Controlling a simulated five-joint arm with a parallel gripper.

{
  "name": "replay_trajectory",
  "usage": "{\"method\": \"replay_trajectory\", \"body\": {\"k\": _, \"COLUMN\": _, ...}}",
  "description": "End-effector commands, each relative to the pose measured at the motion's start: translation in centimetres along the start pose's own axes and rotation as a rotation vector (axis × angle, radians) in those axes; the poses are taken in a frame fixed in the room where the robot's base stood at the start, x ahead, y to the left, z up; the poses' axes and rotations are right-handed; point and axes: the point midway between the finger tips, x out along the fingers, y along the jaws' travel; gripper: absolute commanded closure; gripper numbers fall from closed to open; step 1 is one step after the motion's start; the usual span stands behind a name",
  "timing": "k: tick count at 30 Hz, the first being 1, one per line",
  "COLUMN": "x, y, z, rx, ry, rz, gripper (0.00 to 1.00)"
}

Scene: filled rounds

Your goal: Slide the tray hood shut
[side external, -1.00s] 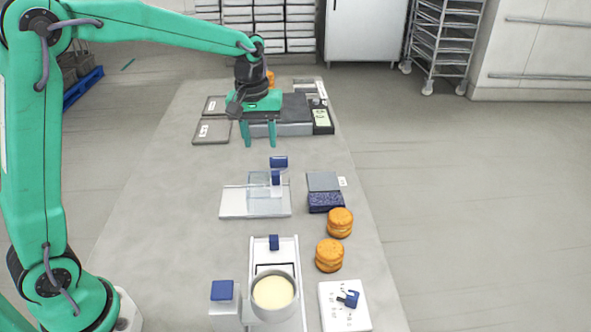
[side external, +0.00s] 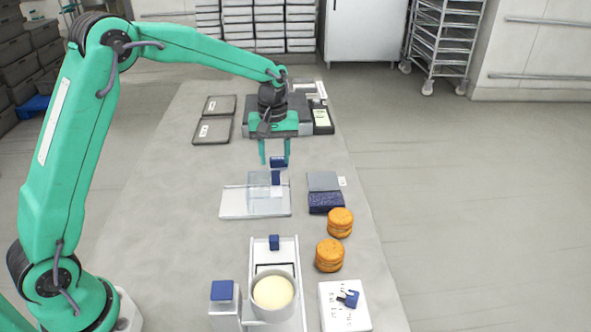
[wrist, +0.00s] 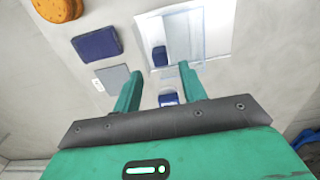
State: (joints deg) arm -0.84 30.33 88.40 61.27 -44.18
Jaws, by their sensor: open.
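The tray (side external: 230,212) is a flat pale plate in mid-table. The clear hood (side external: 258,190) stands over its far right part, leaving the near and left parts bare. In the wrist view the tray (wrist: 215,25) is at the top. A blue block (side external: 276,178) is at the hood's right side, and a second blue block (side external: 279,162) is just beyond the hood. My gripper (side external: 275,160) is open and empty, fingers pointing down. In the wrist view, the second blue block (wrist: 168,98) appears between my gripper's fingers (wrist: 160,80). I cannot tell whether they touch it.
A navy pad (side external: 326,202) and a grey slab (side external: 322,181) lie right of the tray. Two orange filled rounds (side external: 340,222) sit nearer the front. A bowl of cream (side external: 273,293) stands at the front on a white stand. Dark trays (side external: 212,130) lie at the back left.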

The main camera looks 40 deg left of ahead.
Motion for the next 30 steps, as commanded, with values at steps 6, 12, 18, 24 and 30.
{"method": "replay_trajectory", "body": {"k": 6, "x": 2.8, "y": -0.1, "z": 0.1, "rx": 0.000, "ry": -0.003, "rz": -0.003, "gripper": 0.58}}
{"method": "replay_trajectory", "body": {"k": 12, "x": 4.9, "y": -0.1, "z": 0.1, "rx": 0.001, "ry": -0.002, "rz": -0.002, "gripper": 0.58}}
{"method": "replay_trajectory", "body": {"k": 18, "x": 5.9, "y": 0.0, "z": 0.0, "rx": 0.001, "ry": 0.000, "rz": 0.000, "gripper": 0.58}}
{"method": "replay_trajectory", "body": {"k": 24, "x": 6.0, "y": 0.0, "z": 0.0, "rx": 0.001, "ry": 0.000, "rz": 0.000, "gripper": 0.58}}
{"method": "replay_trajectory", "body": {"k": 30, "x": 6.0, "y": 0.0, "z": 0.0, "rx": 0.001, "ry": 0.000, "rz": 0.000, "gripper": 0.82}}
